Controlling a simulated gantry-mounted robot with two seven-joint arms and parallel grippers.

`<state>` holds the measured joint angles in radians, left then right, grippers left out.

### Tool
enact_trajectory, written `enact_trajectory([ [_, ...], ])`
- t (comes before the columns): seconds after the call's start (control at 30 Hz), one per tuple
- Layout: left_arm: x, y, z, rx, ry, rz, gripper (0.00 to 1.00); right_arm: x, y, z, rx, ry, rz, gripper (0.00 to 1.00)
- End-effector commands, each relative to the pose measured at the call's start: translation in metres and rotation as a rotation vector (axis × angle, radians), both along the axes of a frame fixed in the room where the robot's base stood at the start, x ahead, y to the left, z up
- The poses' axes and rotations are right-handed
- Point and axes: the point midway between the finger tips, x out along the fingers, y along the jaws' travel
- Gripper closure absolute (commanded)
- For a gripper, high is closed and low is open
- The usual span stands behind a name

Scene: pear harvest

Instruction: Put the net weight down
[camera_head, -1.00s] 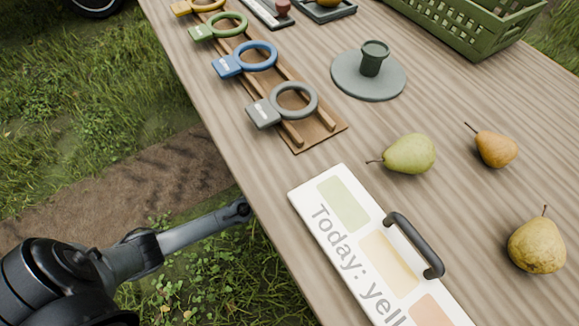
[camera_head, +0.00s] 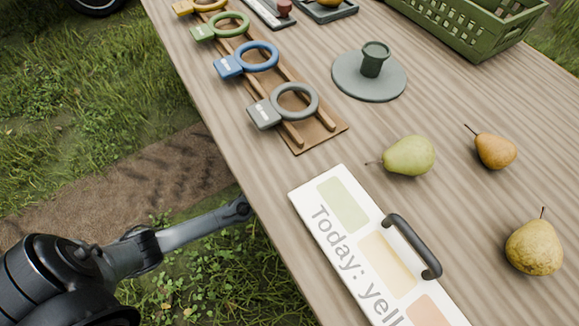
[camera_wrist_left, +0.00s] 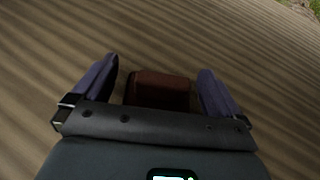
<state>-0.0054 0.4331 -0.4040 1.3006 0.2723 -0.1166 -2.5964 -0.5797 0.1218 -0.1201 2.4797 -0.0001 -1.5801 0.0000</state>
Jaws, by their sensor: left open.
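A dark red-brown block (camera_wrist_left: 158,88) shows in the left wrist view, low between the fingers of my left gripper (camera_wrist_left: 158,83). It is the only thing there that could be the net weight, but its shape is dim and partly hidden by the gripper body. The left gripper is open, with a gap between each finger and the block. Striped wood lies beyond the fingers. In the head view only part of an arm of mine shows at the lower left, with no fingers visible. My right gripper is in neither view.
On the table (camera_head: 300,170) stand a sign board with a black handle (camera_head: 330,210), a rack of coloured rings (camera_head: 325,130), a grey-green disc with a cup (camera_head: 350,85) and a green crate (camera_head: 470,38). Loose pears (camera_head: 410,157) lie to the right.

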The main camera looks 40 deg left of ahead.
Motion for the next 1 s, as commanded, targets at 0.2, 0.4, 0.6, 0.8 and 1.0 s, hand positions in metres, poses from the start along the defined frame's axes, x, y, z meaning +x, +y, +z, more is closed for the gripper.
enact_trajectory([
  [0.2, -0.026, -0.002, 0.015, 0.001, 0.002, -0.003, 0.0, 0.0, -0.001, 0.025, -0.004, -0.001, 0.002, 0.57],
  [0.4, -0.042, -0.002, 0.02, 0.0, 0.001, -0.001, 0.0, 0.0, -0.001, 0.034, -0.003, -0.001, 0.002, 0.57],
  [0.6, -0.045, -0.003, 0.019, 0.0, 0.0, -0.001, 0.0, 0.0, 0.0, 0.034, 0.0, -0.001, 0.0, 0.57],
  [0.8, -0.044, -0.003, 0.019, 0.0, 0.0, -0.001, 0.0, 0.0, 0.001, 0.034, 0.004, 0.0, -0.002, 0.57],
  [1.0, -0.044, -0.003, 0.019, 0.0, 0.0, -0.001, 0.0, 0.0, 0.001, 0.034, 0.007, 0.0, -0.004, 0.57],
])
